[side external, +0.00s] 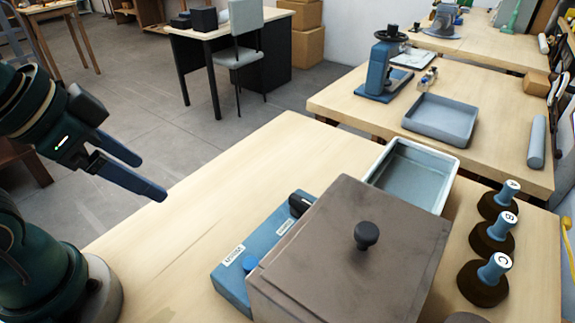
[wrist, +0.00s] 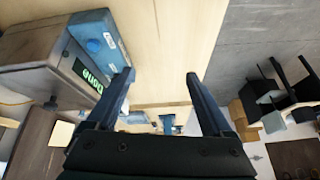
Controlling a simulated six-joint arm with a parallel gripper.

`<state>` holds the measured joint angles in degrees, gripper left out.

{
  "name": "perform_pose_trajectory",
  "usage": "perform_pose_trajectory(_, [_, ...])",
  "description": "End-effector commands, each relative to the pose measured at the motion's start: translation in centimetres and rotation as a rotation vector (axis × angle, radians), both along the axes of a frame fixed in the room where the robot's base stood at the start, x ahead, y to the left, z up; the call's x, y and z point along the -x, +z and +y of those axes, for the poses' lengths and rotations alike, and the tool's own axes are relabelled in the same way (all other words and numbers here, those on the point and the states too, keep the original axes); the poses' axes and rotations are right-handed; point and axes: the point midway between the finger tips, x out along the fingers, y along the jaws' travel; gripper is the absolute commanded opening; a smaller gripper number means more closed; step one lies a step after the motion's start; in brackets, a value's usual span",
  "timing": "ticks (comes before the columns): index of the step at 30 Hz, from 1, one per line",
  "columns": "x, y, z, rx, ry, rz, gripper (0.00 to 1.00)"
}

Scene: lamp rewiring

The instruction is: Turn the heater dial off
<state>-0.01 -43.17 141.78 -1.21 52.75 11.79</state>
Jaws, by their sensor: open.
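The heater appears to be the blue unit (side external: 232,283) beside and under a brown lidded box (side external: 350,255) on the near bench.
A pale blue tray (side external: 412,174) stands behind the box. Dark round stands with knobs marked A (side external: 500,200), B (side external: 493,233) and C (side external: 484,278) line the right side. The bench surface (side external: 215,195) left of the unit is clear.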

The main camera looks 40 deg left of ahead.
Motion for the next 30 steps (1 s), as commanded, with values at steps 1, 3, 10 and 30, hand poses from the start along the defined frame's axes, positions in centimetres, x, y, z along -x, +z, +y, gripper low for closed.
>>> perform_pose_trajectory(1, [0.1,-0.4,0.2,0.016,0.045,0.007,0.85])
perform_pose_trajectory(3, [0.3,-0.8,0.3,0.039,0.106,0.016,0.85])
perform_pose_trajectory(10, [0.8,-0.4,-0.4,0.131,0.215,0.058,0.85])
perform_pose_trajectory(30, [0.1,-0.7,0.4,0.074,0.176,0.009,0.85])
